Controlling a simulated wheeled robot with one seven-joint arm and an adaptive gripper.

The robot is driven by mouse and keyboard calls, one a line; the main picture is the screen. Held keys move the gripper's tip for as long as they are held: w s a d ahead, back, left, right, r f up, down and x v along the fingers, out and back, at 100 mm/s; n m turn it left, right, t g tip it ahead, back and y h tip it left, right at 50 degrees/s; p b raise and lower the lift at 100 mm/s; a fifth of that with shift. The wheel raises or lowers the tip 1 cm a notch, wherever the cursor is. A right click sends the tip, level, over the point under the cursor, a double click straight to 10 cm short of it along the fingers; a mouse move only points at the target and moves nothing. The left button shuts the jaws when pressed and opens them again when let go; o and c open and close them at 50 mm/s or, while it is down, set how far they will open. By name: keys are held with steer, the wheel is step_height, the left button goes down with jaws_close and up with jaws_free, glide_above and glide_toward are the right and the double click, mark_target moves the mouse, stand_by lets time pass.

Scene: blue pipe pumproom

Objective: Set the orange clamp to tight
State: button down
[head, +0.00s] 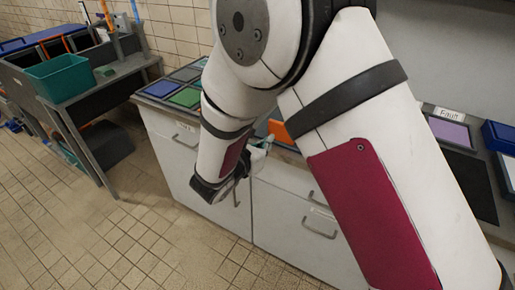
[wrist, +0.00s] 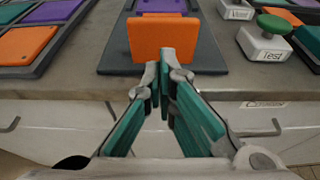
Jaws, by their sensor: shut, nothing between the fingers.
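An orange upright plate (wrist: 165,42), which I take to be the orange clamp, stands on a dark grey base (wrist: 118,57) near the counter's front edge in the wrist view. A purple patch shows behind its top. In the head view the orange plate (head: 281,131) shows just past my forearm. My gripper (wrist: 162,72) is shut and empty, its teal fingers pointing at the lower middle of the plate. The fingertips overlap the plate's lower edge in the picture; I cannot tell if they touch. In the head view my gripper (head: 263,147) is partly hidden by my arm.
A block labelled "Test" (wrist: 266,46) with a green knob stands right of the plate. Trays with orange and purple tiles (wrist: 22,45) lie left. Drawer handles (wrist: 255,130) stick out below the counter. A bench with a teal bin (head: 70,75) stands left; floor between is clear.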

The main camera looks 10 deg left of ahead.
mark_target(279, 131)
steer(key=shift+w+d+f, duration=0.1)
steer(key=shift+w+d, duration=0.2)
steer(key=shift+w, duration=0.5)
steer(key=shift+w+d, duration=0.25)
steer(key=shift+w, duration=0.5)
steer(key=shift+w+d+f, duration=0.1)
steer(key=shift+w+d, duration=0.2)
steer(key=shift+w, duration=0.5)
steer(key=w+b, duration=0.1)
steer(key=w+d+b, duration=0.1)
steer(key=w, duration=0.1)
steer(key=w+b, duration=0.1)
steer(key=w, duration=0.1)
steer(key=shift+d, duration=0.35)
steer(key=shift+r, duration=0.1)
